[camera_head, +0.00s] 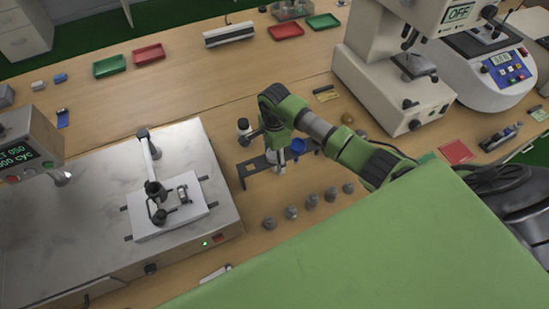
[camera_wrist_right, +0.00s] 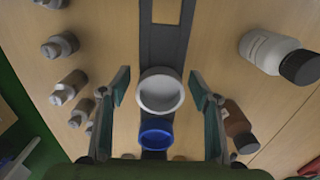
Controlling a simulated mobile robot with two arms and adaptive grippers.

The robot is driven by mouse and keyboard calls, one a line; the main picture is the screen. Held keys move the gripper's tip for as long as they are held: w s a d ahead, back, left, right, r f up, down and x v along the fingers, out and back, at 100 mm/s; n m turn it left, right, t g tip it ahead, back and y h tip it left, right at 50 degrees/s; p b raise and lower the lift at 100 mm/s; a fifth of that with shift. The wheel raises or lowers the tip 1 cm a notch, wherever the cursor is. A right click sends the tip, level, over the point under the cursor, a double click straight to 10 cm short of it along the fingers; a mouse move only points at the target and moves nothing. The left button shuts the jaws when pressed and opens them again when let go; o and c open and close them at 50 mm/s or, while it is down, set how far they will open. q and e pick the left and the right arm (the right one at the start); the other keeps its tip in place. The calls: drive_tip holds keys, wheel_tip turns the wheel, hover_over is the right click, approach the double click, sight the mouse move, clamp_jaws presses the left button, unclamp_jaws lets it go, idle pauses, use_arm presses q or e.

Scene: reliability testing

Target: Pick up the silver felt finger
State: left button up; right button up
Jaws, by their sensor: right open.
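A silver-white round piece with a hollow top (camera_wrist_right: 161,92) sits on a dark rack (camera_wrist_right: 165,42) in the right wrist view; it looks like the silver felt finger. A blue round piece (camera_wrist_right: 156,134) sits beside it on the same rack and also shows in the head view (camera_head: 298,146). My right gripper (camera_head: 279,167) is over the rack (camera_head: 258,164). In the wrist view its two fingers are open on either side of the silver piece, with gaps visible. In the head view the gripper largely hides that piece. My left gripper is not in view.
Several grey metal pieces (camera_head: 291,212) stand in a row in front of the rack. A white bottle with a black cap (camera_wrist_right: 272,54) and a brown bottle (camera_wrist_right: 240,125) are close by. A steel-topped tester (camera_head: 90,200) stands left, and a white machine (camera_head: 385,85) behind right.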

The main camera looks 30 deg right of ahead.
drive_tip(key=c, duration=1.3)
drive_tip(key=shift+o, duration=0.2)
drive_tip(key=shift+r, duration=0.1)
wheel_tip(320, 180, up, 18)
drive_tip(key=b, duration=0.5)
drive_tip(key=b, duration=0.7)
hover_over(274, 156)
drive_tip(key=shift+d+f, duration=0.1)
drive_tip(key=shift+f, duration=4.05)
